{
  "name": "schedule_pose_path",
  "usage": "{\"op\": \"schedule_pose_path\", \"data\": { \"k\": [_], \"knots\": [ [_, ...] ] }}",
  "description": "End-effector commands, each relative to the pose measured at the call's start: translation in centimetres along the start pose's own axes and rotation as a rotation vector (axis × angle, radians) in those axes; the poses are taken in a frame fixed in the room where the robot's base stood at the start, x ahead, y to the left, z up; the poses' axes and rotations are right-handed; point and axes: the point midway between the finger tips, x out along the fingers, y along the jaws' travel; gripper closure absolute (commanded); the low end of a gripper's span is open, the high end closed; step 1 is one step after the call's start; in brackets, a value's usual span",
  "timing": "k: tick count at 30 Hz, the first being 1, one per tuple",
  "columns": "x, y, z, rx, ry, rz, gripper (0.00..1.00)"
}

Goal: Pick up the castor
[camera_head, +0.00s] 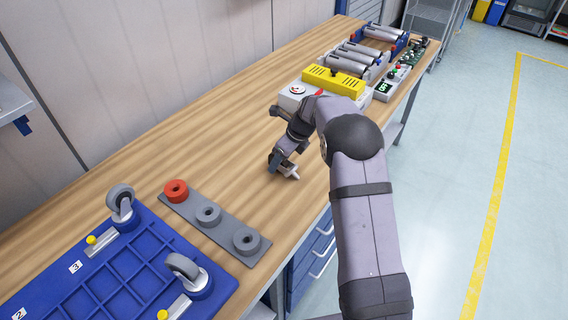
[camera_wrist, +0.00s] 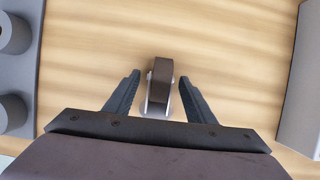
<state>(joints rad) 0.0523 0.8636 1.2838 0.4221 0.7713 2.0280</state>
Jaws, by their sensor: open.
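A castor with a dark wheel (camera_wrist: 160,70) and a pale metal fork (camera_wrist: 157,106) is on the wooden bench in the wrist view. My gripper (camera_wrist: 160,78) is open, with one finger on each side of this castor and a visible gap at both sides. Whether the fingers are down at its height is hard to tell. In the head view my gripper (camera_head: 283,166) is low over the middle of the bench, and it mostly hides the castor there. Two other grey castors, one farther back (camera_head: 121,201) and one nearer (camera_head: 187,271), are at the blue tray (camera_head: 120,285).
A grey plate (camera_head: 225,228) with one red and two grey rings lies left of my gripper. A yellow-topped device (camera_head: 333,81) stands behind it, with rollers and electronics beyond. Bare bench (camera_head: 225,130) surrounds the gripper.

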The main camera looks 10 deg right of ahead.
Motion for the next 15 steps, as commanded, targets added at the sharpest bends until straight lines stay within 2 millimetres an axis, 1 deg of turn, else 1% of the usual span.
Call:
{"op": "schedule_pose_path", "data": {
  "k": [8,11,12,14,15],
  "knots": [
    [0.28,-0.01,0.0,0.0,0.0,-0.001,0.5],
    [0.26,-0.02,0.0,0.0,0.0,-0.001,0.72],
    [0.26,-0.02,0.0,0.0,0.0,-0.001,0.81],
    [0.25,-0.02,0.0,0.0,0.0,-0.001,0.95],
    [0.25,-0.02,0.0,0.0,0.0,-0.001,1.0]
  ]
}}
